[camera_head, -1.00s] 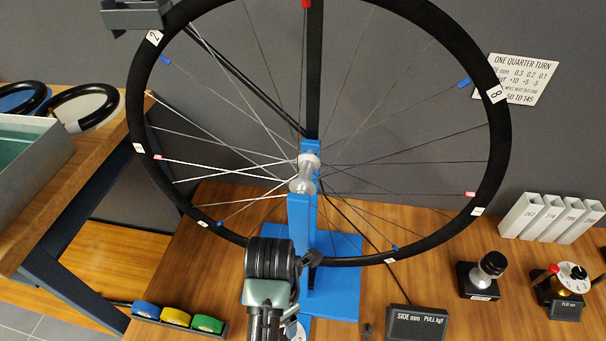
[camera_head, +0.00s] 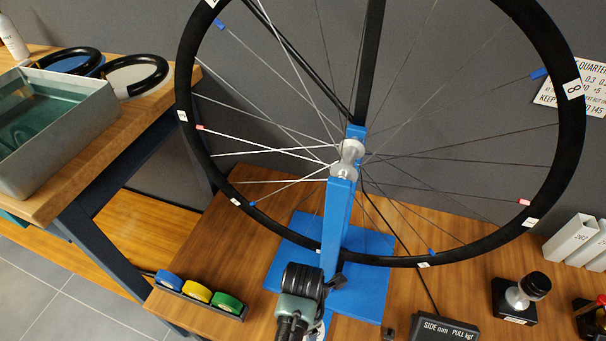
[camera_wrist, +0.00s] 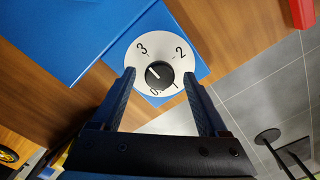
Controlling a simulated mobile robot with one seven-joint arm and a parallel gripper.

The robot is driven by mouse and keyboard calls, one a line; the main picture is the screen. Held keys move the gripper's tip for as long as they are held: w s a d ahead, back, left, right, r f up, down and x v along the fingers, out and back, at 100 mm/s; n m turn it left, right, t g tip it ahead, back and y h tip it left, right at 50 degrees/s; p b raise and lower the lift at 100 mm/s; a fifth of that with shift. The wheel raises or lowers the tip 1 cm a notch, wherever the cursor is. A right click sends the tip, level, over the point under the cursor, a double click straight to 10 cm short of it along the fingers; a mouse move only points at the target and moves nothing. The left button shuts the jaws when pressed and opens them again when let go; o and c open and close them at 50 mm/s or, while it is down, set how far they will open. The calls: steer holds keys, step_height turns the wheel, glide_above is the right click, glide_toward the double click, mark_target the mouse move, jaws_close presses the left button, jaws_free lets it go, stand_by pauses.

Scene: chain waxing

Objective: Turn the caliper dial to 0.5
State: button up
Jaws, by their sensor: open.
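The caliper dial (camera_wrist: 135,62) is a round white disc with the numbers 3, 2, 1 and 0, set on a blue block. A black knob (camera_wrist: 158,82) with a short white mark is at its middle. The mark points to the upper left; the exact reading is too small to tell. My gripper (camera_wrist: 159,74) is open, with one dark finger on each side of the knob, over the disc. I cannot tell whether the fingers touch it. In the head view, my black wrist hides most of the dial, in front of the blue stand (camera_head: 340,215).
A spoked wheel (camera_head: 190,135) with number tags stands in the blue stand. A tape tray (camera_head: 205,308) is to the left, a SIDE mm / PULL kgf display (camera_head: 445,328) to the right. A grey bin (camera_head: 85,135) sits on the left bench. Open floor (camera_head: 50,280) shows below it.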

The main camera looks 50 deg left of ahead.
jaws_close()
stand_by(0.4)
